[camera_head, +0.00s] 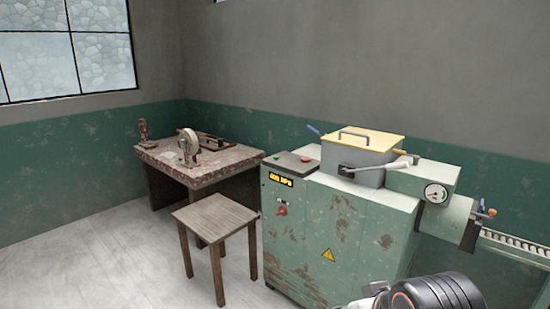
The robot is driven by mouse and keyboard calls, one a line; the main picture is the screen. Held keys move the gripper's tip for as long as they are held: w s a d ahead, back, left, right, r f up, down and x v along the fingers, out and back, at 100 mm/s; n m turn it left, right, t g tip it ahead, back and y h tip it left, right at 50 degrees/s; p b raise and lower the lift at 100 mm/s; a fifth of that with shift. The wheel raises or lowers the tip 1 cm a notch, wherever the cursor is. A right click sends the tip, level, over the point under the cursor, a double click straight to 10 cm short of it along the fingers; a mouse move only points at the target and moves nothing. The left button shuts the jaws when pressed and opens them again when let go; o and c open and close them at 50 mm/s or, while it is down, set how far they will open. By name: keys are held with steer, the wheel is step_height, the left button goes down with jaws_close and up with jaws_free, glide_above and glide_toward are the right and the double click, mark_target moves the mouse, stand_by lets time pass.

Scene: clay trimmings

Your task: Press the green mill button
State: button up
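The green mill machine (335,235) stands right of centre, its pale green paint chipped. A dark control plate (291,162) lies on its top left. A red button (305,159) shows at the plate's right end. A small greenish spot (276,156) shows at its left end, too small to tell clearly as the green button. I cannot make out my gripper's fingertips.
A wooden stool (215,214) stands just left of the machine. A worn workbench (205,172) with tools is behind it. A yellow-lidded hopper (360,143), a gauge (435,193) and a roller conveyor (515,243) are to the right. The floor at left is clear.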

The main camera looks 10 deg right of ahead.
jaws_close()
stand_by(1.4)
